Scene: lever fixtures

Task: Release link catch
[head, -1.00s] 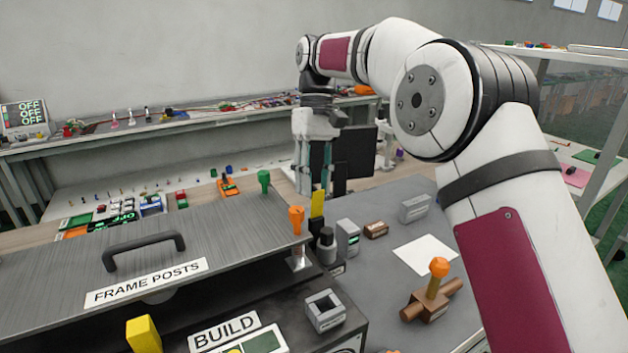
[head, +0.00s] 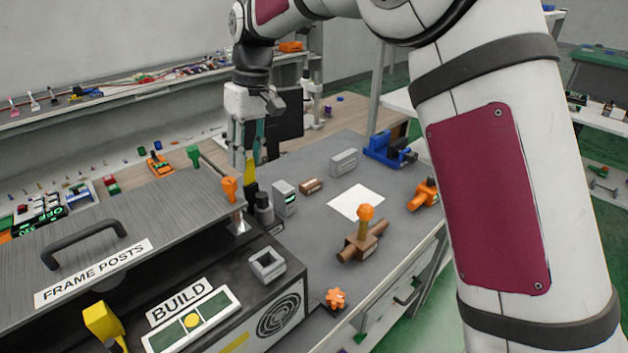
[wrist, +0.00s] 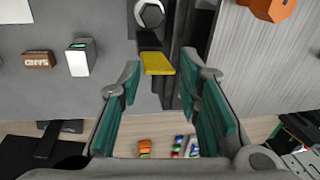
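A yellow tab (head: 250,172) stands on a dark upright base at the right end of the grey lid marked FRAME POSTS. I take it to be the link catch, though no label shows on it. In the wrist view the yellow tab (wrist: 157,63) lies just past my fingertips, roughly midway between them. My gripper (head: 245,156) hangs over and behind the tab in the head view. In the wrist view my gripper (wrist: 159,78) is open, with its two teal-padded fingers apart and nothing held. I cannot tell whether a finger touches the tab.
An orange peg (head: 229,188) and the lid (head: 150,215) are close by. A dark round-topped post (head: 264,207) and a grey box with a green display (head: 285,198) stand beside the tab. An orange-knobbed lever (head: 364,232) stands farther right. The white sheet (head: 356,202) is bare.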

